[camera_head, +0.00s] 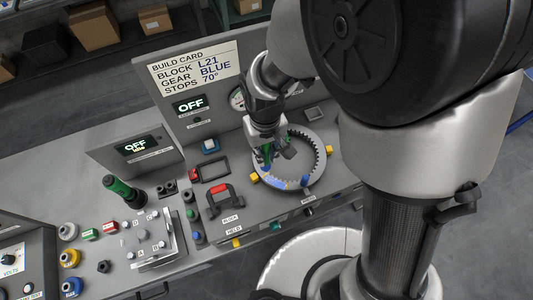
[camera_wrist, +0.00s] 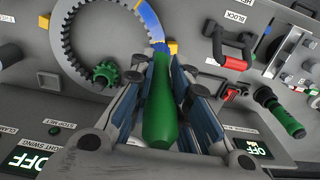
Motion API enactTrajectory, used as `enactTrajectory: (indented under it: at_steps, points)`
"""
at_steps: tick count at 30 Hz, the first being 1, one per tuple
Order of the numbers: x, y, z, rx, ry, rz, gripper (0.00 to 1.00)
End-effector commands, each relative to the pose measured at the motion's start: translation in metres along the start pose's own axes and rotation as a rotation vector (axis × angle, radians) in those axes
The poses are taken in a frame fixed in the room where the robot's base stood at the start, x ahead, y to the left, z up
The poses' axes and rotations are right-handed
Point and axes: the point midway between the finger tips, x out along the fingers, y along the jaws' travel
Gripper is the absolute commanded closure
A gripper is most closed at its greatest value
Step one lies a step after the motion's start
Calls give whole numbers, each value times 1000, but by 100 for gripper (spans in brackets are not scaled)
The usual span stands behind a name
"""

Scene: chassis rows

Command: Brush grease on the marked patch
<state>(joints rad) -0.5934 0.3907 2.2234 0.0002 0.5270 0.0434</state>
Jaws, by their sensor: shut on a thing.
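My gripper (camera_head: 270,150) is shut on the green handle of a brush (camera_wrist: 160,110), above the ring in the head view. The brush points away from the wrist camera, and its far end lies close to the blue patch (camera_wrist: 151,24) on the grey toothed ring (camera_wrist: 66,49). I cannot tell whether the bristles touch the patch. In the head view the blue patch (camera_head: 274,183) is on the near side of the ring (camera_head: 316,178). A small green gear (camera_wrist: 106,73) sits at the ring's inner teeth in the wrist view.
Yellow blocks (camera_head: 254,177) (camera_head: 329,150) stand at the ring's edge. A red-and-black handle (camera_head: 222,199) is left of the ring. A green-handled tool (camera_head: 121,189) stands further left. The build card (camera_head: 195,75) panel rises behind. Knobs and switches crowd the left bench.

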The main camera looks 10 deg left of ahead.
Motion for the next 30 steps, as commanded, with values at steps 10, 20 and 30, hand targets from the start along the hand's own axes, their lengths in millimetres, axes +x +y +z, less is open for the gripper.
enactTrajectory:
  at_steps: [10, 20, 30]
  points:
    - [36, 0, 0, 0, -2, 0, 100]
    - [65, 0, 0, 0, 0, -1, 100]
    - [65, 0, 0, 0, 1, -1, 100]
